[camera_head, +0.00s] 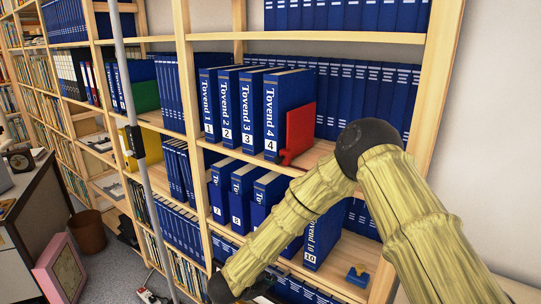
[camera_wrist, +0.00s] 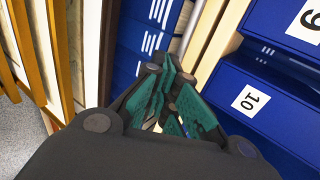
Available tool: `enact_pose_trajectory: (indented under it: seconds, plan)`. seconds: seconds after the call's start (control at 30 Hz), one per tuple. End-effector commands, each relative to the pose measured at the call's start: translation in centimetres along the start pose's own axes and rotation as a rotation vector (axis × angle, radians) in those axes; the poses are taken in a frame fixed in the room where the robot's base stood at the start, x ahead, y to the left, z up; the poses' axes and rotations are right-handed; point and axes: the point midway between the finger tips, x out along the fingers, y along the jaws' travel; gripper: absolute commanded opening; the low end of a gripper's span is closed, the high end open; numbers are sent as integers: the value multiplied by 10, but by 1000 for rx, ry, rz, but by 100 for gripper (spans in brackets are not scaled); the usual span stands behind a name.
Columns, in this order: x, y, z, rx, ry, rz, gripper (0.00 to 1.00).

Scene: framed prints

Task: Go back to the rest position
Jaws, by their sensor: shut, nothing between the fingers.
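My gripper (camera_wrist: 168,98) shows in the wrist view with its dark linkages and teal fingers drawn together and nothing between them. It is in front of the shelving, beside a pale wooden upright (camera_wrist: 212,62). A blue binder (camera_wrist: 262,100) labelled 10 is to its right, and more blue spines are behind and to its left. In the head view my yellowish arm crosses the lower right shelves. My gripper is hard to make out at the bottom edge there.
The wooden bookcase (camera_head: 240,18) holds blue numbered binders (camera_head: 289,112), a red bookend-like piece (camera_head: 299,132) and a small blue object (camera_head: 357,276). A yellow binder (camera_head: 128,150) stands further left. A pink frame (camera_head: 62,268), a bin (camera_head: 88,232) and a desk are at left.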

Motion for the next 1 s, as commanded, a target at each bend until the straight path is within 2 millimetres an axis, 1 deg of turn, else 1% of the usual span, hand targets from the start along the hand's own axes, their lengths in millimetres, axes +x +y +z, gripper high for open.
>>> enact_pose_trajectory:
  seconds: [0.03, 0.2, 0.77, 1.0]
  plan:
    - [-9, 6, 3, -4, -5, 0, 0]
    - [-31, 22, 6, -5, -8, 0, 0]
    - [-98, 73, 4, -4, -7, 0, 0]
    - [-121, 100, 4, -4, -6, 0, 0]
